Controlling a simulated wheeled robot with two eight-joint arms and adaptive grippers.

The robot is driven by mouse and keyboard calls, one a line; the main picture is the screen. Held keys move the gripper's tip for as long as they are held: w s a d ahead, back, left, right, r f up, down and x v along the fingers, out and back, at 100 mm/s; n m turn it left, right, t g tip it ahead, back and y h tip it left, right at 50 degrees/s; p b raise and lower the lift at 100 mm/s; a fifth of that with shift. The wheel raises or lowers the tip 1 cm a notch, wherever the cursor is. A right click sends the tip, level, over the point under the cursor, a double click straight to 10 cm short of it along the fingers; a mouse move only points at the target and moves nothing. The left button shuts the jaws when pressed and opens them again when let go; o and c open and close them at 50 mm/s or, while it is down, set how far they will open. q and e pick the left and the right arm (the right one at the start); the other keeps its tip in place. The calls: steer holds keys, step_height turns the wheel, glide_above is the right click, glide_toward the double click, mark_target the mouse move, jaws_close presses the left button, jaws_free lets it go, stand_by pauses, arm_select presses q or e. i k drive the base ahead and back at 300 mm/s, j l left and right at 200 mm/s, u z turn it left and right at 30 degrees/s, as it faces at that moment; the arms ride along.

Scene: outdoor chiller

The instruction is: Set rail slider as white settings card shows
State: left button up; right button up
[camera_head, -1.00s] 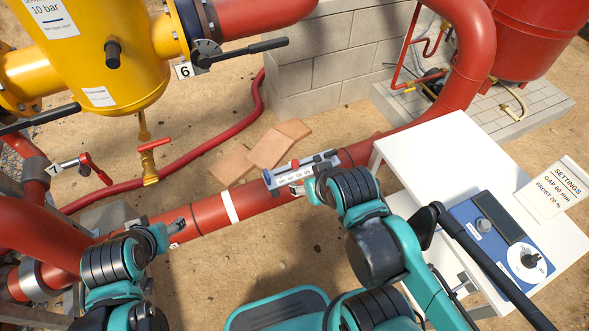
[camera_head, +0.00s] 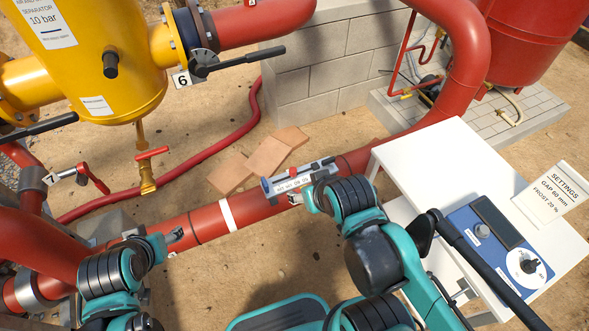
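The white settings card (camera_head: 551,194) lies on the white table at right and reads "SETTINGS, GAP 60 mm, FROST 20 %". The rail slider (camera_head: 284,184) is a pale scale strip with a grey rail and dark parts, lying along the top of the red pipe (camera_head: 206,222). Its scale marks are too small to read. My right gripper (camera_head: 296,199) is at the near side of the rail, close to its scale. I cannot tell if it touches, or if its fingers are shut. My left gripper (camera_head: 175,235) is beside the pipe further left, apart from the rail; its opening is unclear.
A blue control box (camera_head: 497,245) with a white dial stands on the white table (camera_head: 436,150). Loose tiles (camera_head: 266,156) lie behind the pipe. A yellow separator (camera_head: 95,60), valve levers and a red hose (camera_head: 200,160) fill the left. Open sand lies in front of the pipe.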

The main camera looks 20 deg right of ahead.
mark_target(293, 171)
steer(key=i+j, duration=0.2)
steer(key=z, duration=0.4)
steer(key=j+z, duration=0.15)
steer(key=z, duration=0.25)
steer(key=j+z, duration=0.1)
steer(key=z, duration=0.7)
steer(key=i+j, duration=0.05)
steer(key=j, duration=0.05)
